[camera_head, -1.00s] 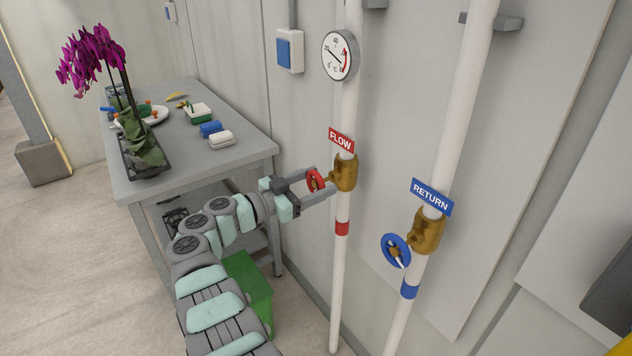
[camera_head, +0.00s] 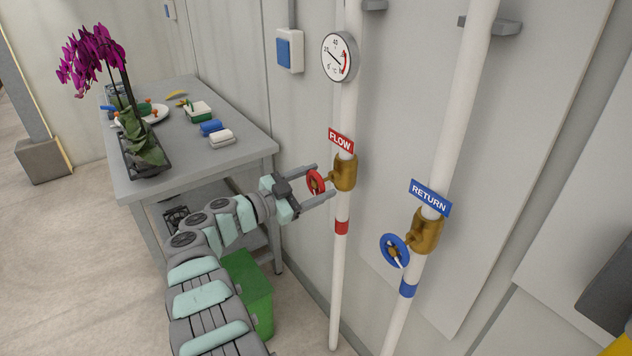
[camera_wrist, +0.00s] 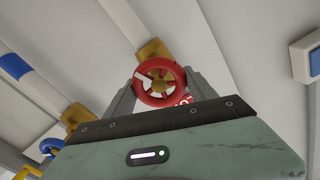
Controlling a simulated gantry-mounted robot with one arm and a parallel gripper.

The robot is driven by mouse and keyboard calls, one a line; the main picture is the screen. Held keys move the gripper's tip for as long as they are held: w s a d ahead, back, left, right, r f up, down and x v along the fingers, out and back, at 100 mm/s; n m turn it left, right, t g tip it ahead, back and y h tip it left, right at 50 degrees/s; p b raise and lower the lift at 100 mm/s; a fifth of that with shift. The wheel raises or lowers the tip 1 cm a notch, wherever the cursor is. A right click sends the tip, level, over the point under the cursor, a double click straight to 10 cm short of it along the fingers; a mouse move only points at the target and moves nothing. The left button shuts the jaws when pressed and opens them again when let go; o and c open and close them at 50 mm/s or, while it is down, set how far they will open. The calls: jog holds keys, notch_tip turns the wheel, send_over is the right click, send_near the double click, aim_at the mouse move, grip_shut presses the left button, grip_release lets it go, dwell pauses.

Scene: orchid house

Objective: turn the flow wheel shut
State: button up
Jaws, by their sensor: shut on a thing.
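The red flow wheel (camera_head: 315,182) sits on the brass valve (camera_head: 346,173) of the left white pipe, below the red FLOW label (camera_head: 341,141). My gripper (camera_head: 322,184) is at the wheel, with one finger on each side of it, shut on its rim. In the wrist view the red wheel (camera_wrist: 160,82) shows face-on between the two grey fingers (camera_wrist: 162,92), with its spokes and brass hub visible. The brass valve body is partly hidden behind the wheel there.
The blue return wheel (camera_head: 395,251) is on the right pipe, below the RETURN label (camera_head: 430,197). A round gauge (camera_head: 339,57) is above the flow valve. A grey table (camera_head: 190,150) with an orchid (camera_head: 92,55) stands left. A green bin (camera_head: 249,290) is beneath my arm.

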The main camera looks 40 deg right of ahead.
jog(key=m, duration=0.5)
jog(key=shift+s+f, duration=0.1)
jog(key=m+b, duration=0.2)
jog(key=m, duration=0.4)
jog(key=shift+f, duration=0.15)
jog(key=m+b, duration=0.2)
jog(key=m, duration=0.7)
jog(key=shift+m+b, duration=0.4)
jog(key=m, duration=0.5)
jog(key=shift+f, duration=0.1)
jog(key=m, duration=1)
jog(key=shift+w, duration=0.25)
jog(key=m, duration=0.4)
jog(key=shift+m, duration=0.5)
